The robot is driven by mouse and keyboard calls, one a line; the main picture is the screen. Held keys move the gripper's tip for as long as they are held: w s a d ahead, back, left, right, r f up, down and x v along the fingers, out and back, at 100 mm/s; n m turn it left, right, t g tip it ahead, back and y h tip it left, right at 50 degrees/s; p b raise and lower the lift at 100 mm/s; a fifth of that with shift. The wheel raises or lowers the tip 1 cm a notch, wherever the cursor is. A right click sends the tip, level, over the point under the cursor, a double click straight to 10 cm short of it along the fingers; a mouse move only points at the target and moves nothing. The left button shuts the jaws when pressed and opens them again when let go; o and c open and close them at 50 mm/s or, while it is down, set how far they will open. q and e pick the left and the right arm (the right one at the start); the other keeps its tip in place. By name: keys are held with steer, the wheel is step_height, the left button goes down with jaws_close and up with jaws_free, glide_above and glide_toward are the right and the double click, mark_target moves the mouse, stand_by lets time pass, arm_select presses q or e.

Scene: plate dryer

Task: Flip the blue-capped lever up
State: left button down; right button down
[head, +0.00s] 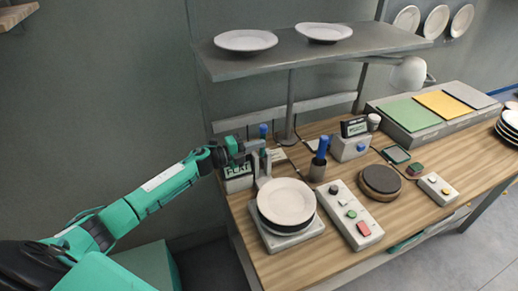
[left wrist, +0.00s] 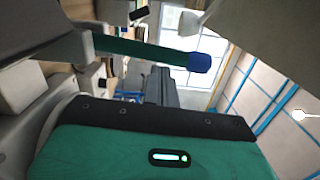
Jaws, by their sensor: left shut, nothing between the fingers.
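The blue-capped lever (head: 263,130) shows at the back left of the table in the head view, just behind my left gripper. Its blue cap is visible there, but most of its shaft is hidden. In the left wrist view the blue cap (left wrist: 200,62) sits at the end of a dark green shaft. My left gripper (head: 262,169) is shut and empty, close in front of the lever. I cannot tell whether they touch. My right gripper is in neither view.
A second blue-topped handle (head: 322,148) stands in a dark cup to the right. A grey shelf (head: 300,55) hangs above the table's back.

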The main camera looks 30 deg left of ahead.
arm_select(q)
steer(key=shift+w+a+r+n, duration=0.2)
steer(key=shift+w+a+n, duration=0.5)
steer(key=shift+n, duration=0.4)
steer(key=shift+w+a+b, duration=0.3)
steer(key=shift+w+a, duration=0.05)
steer(key=shift+a, duration=0.1)
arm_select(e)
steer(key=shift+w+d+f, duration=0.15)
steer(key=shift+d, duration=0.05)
arm_select(q)
steer(key=shift+a, duration=0.15)
